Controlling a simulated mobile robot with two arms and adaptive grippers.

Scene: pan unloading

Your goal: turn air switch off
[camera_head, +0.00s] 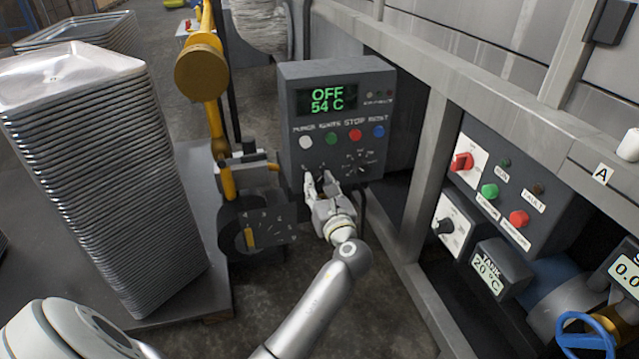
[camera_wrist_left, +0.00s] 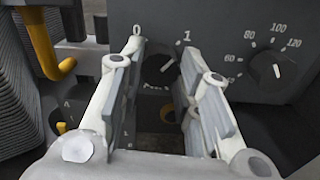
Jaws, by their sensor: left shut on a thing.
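A grey control box (camera_head: 340,110) stands in the middle of the head view, its display reading OFF and 54 C. A black rotary switch (camera_wrist_left: 158,70) marked 0 and 1 is low on its face; the label under it is not readable. Its white line slants up right, towards the 1. My left gripper (camera_head: 323,186) is at this switch, its fingers shut on it from both sides. In the left wrist view the gripper (camera_wrist_left: 158,85) frames the switch, and the fingers hide its sides. My right gripper is not in view.
A temperature dial (camera_wrist_left: 273,70) sits close right of the switch. A tall tray stack (camera_head: 100,170) stands left, yellow pipework (camera_head: 215,100) beside the box. A metal frame (camera_head: 425,165) and another control panel (camera_head: 510,185) stand right.

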